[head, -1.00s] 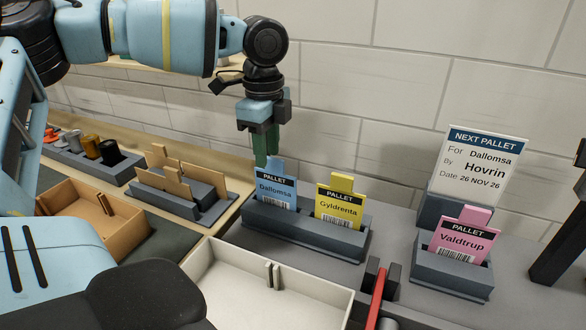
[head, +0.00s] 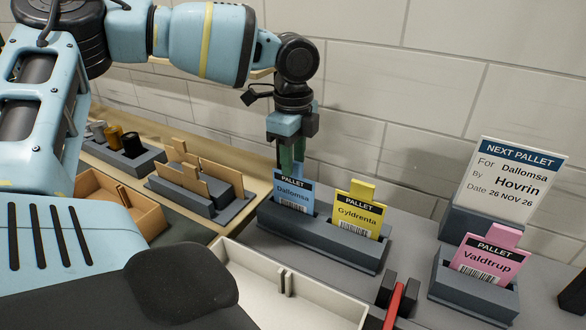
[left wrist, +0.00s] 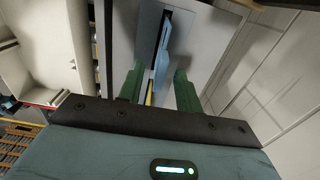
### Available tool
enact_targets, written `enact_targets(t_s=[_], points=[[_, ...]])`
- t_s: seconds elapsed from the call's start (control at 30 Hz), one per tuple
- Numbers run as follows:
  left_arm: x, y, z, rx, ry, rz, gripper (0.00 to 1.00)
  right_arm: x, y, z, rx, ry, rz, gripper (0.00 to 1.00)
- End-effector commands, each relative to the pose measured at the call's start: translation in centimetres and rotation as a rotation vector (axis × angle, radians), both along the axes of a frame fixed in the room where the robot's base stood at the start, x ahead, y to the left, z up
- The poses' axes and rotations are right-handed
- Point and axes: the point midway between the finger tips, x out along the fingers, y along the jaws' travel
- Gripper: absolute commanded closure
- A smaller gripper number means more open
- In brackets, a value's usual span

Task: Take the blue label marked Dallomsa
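The blue label marked Dallomsa (head: 293,195) stands upright in the left slot of a grey holder (head: 318,240). My left gripper (head: 291,166) points down right over it, its green fingers at the label's top tab and partly hiding it. In the left wrist view the fingers (left wrist: 158,72) are apart, with the blue label (left wrist: 161,58) seen nearly edge-on between them. Gaps show on both sides, so the fingers do not appear to grip it. My right gripper is not in view.
A yellow label Gyldrenta (head: 358,216) shares the holder. A pink label Valdtrup (head: 486,260) stands in its own holder at right, before the NEXT PALLET sign (head: 512,180). A pale open tray (head: 300,300) lies in front. The tiled wall (head: 400,100) is close behind.

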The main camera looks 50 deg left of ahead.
Motion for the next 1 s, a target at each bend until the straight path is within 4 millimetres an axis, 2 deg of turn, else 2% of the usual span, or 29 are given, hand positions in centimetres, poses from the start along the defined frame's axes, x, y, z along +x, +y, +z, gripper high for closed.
enact_targets(t_s=[0.2,0.3,0.57,0.6,0.87,1.0], points=[[-0.1,0.2,-3.1,0.0,0.002,-0.001,0.65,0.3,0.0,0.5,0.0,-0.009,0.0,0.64],[-0.1,0.2,-4.0,0.001,0.001,-0.001,0.65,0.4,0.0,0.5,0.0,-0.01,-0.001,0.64],[-0.1,0.2,-4.3,0.0,0.0,-0.001,0.65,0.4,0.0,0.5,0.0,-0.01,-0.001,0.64],[-0.1,0.2,-4.3,0.0,0.0,-0.001,0.67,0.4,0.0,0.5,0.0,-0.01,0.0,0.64],[-0.1,0.2,-4.3,0.0,0.0,-0.001,1.0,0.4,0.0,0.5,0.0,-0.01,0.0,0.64],[0.0,0.2,-4.3,0.0,0.0,-0.001,1.0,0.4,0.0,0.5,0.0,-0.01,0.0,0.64]])
